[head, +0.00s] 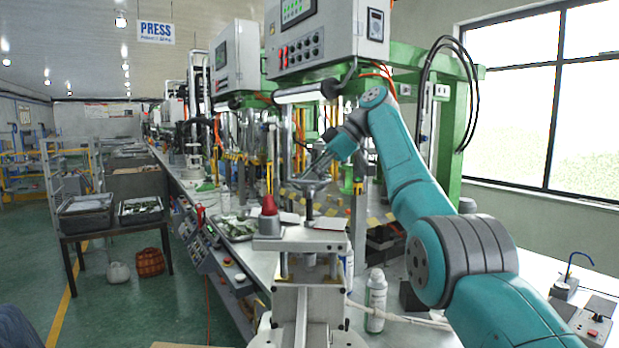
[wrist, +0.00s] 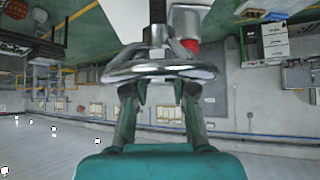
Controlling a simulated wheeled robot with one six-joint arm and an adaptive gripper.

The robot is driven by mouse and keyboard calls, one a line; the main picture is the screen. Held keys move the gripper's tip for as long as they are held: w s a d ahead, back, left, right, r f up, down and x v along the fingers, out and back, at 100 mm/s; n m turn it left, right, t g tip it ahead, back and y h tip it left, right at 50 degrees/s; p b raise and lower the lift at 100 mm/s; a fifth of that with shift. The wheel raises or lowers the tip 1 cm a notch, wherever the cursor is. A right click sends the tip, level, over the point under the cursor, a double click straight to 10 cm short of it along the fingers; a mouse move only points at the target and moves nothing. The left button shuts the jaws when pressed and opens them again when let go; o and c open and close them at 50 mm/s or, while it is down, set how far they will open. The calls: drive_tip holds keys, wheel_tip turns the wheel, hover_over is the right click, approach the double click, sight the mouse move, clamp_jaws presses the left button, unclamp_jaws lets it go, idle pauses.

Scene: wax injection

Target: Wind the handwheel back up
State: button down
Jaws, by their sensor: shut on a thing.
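The chrome handwheel (head: 303,184) sits level on an upright screw (head: 310,206) above the small hand press (head: 297,240) in the middle of the head view. My gripper (head: 318,170) reaches down to it from the upper right and is shut on the handwheel. In the wrist view, which is upside down, the shiny rim of the handwheel (wrist: 160,72) crosses between the fingertips of my gripper (wrist: 160,88). The exact contact of the fingers with the rim or spokes is partly hidden.
A white bottle (head: 376,300) stands on the bench right of the press. Control boxes (head: 325,35) hang above my arm. A tray of parts (head: 237,229) lies behind left.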

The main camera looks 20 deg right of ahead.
idle(0.4)
drive_tip(key=c, duration=1.2)
unclamp_jaws()
drive_tip(key=shift+m, duration=0.3)
